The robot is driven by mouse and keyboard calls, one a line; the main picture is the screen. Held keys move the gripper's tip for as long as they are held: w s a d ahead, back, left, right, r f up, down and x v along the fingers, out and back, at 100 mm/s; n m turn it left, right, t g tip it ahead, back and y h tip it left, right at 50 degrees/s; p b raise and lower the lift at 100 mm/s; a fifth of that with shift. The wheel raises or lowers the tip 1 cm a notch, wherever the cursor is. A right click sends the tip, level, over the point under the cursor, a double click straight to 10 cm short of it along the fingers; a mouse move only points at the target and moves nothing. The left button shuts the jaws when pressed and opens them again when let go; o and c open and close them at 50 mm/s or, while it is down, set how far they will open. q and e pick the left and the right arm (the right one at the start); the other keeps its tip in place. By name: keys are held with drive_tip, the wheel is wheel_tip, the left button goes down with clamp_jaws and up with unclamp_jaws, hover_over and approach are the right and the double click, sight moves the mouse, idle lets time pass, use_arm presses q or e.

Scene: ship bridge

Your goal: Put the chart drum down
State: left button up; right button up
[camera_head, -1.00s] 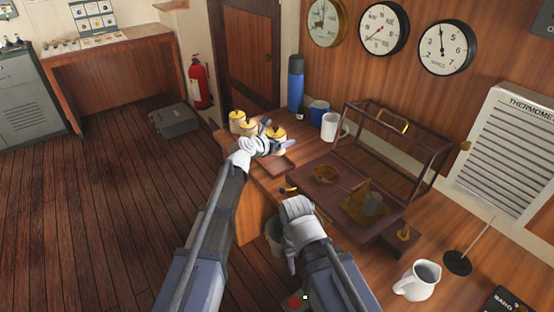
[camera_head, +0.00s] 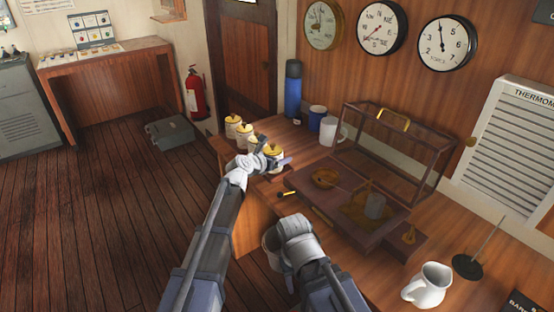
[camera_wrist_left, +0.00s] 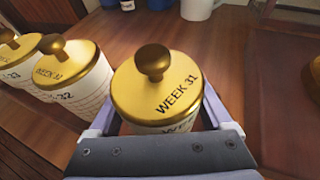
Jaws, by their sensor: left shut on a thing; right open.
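The chart drum (camera_head: 272,153) is white with a gold lid and knob. In the left wrist view its lid (camera_wrist_left: 157,90) reads "WEEK 31". My left gripper (camera_head: 264,160) is shut around it, one finger on each side. The drum is upright or nearly so, at the far left end of the wooden desk. Its base is hidden, so I cannot tell whether it touches the desk. My right gripper (camera_head: 292,232) is low in front of the desk, apart from the drum and empty; its fingertips are hard to make out.
Similar drums (camera_head: 233,122) stand in a row just left of the held one. A blue flask (camera_head: 293,88), a blue mug (camera_head: 316,117) and a white mug (camera_head: 331,130) stand behind. A glass case (camera_head: 400,150) and wooden base (camera_head: 345,205) are to the right.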

use_arm(q)
drive_tip(key=shift+f, duration=0.15)
drive_tip(key=o, duration=1.3)
drive_tip(key=shift+r, duration=0.3)
drive_tip(key=p+v, duration=0.4)
drive_tip(key=v, duration=0.8)
drive_tip(key=shift+f+p, duration=0.2)
drive_tip(key=shift+p, duration=0.1)
